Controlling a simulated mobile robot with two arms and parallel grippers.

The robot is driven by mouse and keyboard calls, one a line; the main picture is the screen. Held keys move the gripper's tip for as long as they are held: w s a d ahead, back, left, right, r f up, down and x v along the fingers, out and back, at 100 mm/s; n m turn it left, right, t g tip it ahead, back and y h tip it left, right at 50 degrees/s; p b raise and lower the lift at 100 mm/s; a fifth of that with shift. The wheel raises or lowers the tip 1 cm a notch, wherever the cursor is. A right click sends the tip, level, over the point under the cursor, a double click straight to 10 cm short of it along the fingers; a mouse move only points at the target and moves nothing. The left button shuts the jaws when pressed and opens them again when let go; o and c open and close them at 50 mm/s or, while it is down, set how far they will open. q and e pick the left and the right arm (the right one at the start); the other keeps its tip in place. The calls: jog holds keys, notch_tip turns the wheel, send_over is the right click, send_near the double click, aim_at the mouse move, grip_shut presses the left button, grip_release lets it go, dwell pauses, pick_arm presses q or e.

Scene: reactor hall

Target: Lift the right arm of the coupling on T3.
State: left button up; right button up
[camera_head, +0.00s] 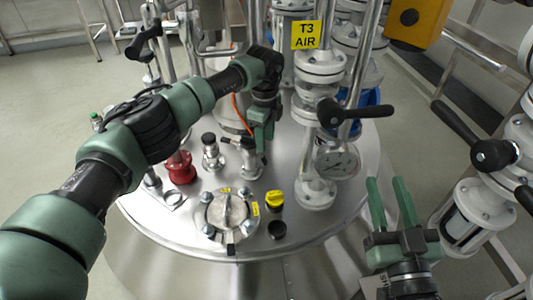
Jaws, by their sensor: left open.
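The T3 sign (306,35) is a yellow plate reading "T3 AIR" above the round steel vessel lid. The coupling (250,163) is a small metal fitting on a short pipe stub on the lid, below my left gripper. A dark lever sticks out on its left side. Its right arm is hidden or too small to make out behind the gripper. My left gripper (262,150) points down at the top right of the coupling. It is open; whether it touches the coupling I cannot tell. My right gripper (386,182) is open and empty, at the lid's right edge.
A flanged pipe with a black-handled valve (331,112) and a pressure gauge (337,162) stands right of the coupling. A red fitting (180,167), a round hatch (228,209) and a yellow cap (275,200) sit on the lid. More valves (492,154) stand far right.

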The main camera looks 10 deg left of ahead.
aim_at(265, 158)
pick_arm(q)
jog(key=shift+w+a+n, duration=0.15)
jog(key=shift+n, duration=1.05)
jog(key=shift+f, duration=0.1)
notch_tip(265, 158, down, 4)
jog(key=shift+b, duration=0.75)
notch_tip(265, 158, down, 3)
jog(key=shift+b, duration=0.55)
jog(key=shift+f, duration=0.25)
pick_arm(e)
jog(key=s+r+t+y, duration=0.2)
jog(key=s+r+t, duration=0.3)
jog(key=r, duration=0.5)
jog(key=shift+s+r+t+y, duration=0.2)
jog(key=shift+s+t+y, duration=0.15)
jog(key=shift+t, duration=0.55)
jog(key=shift+w, duration=0.1)
pick_arm(q)
grip_shut()
